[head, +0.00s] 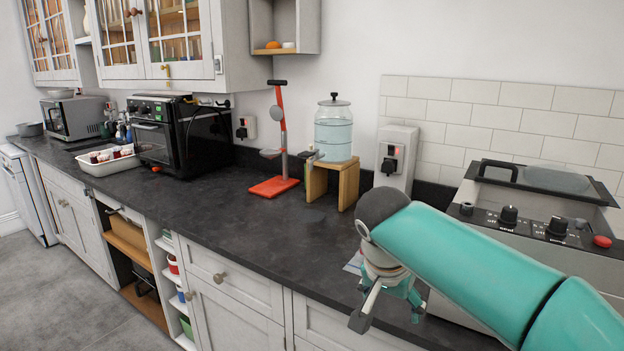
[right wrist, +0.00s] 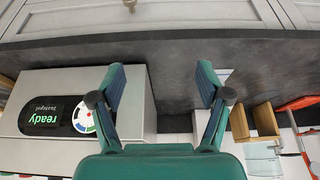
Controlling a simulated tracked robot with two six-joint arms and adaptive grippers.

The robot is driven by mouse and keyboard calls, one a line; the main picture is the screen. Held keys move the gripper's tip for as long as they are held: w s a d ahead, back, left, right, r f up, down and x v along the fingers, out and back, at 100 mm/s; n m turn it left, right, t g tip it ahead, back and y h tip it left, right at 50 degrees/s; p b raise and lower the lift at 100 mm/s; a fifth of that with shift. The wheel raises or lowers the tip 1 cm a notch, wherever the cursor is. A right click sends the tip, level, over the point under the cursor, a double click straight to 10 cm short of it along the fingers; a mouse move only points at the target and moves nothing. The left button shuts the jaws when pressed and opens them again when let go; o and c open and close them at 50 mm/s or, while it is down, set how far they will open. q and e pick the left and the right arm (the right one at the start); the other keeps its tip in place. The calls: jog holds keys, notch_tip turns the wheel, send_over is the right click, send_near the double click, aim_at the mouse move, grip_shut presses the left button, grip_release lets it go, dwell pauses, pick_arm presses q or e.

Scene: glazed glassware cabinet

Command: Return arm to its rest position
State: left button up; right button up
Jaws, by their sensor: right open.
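My right arm is teal and comes in from the lower right of the head view. Its gripper (head: 388,312) points down over the dark counter (head: 235,210), close to the front edge, left of the grey countertop appliance. In the right wrist view the two fingers of the gripper (right wrist: 162,75) are spread wide apart with nothing between them. Dark counter surface shows behind them. The glazed cabinet (head: 150,40) hangs on the wall at the upper left, its doors apparently closed. My left gripper is in neither view.
A grey appliance (head: 535,215) with knobs stands at the right. A glass dispenser (head: 333,135) on a wooden stand (head: 348,186), a red-based stand (head: 273,187), a black oven (head: 175,140) and a white tray (head: 108,168) line the counter. The counter's middle front is clear.

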jog(key=d+f+g+p, duration=0.1)
jog(key=d+f+g, duration=0.1)
jog(key=d+f, duration=0.35)
jog(key=s+d+f+g+p, duration=0.15)
jog(key=s+f, duration=0.25)
jog(key=f, duration=0.5)
jog(key=s+d+f+g, duration=0.1)
jog(key=s+f+g, duration=0.2)
jog(key=f, duration=0.7)
jog(key=s+a+f+n+y+p, duration=0.1)
jog(key=s+a+f+y, duration=0.35)
jog(key=s+f, duration=0.5)
jog(key=s+a+f+n+y+p, duration=0.1)
jog(key=s+a+f+y, duration=0.2)
jog(key=s+a+f, duration=0.7)
jog(key=d+r+n+t, duration=0.1)
jog(key=w+d+r+n+t, duration=0.1)
jog(key=d, duration=0.1)
jog(key=d+r+t+h, duration=0.1)
jog(key=shift+w+d+n, duration=0.35)
jog(key=shift+d+n, duration=0.05)
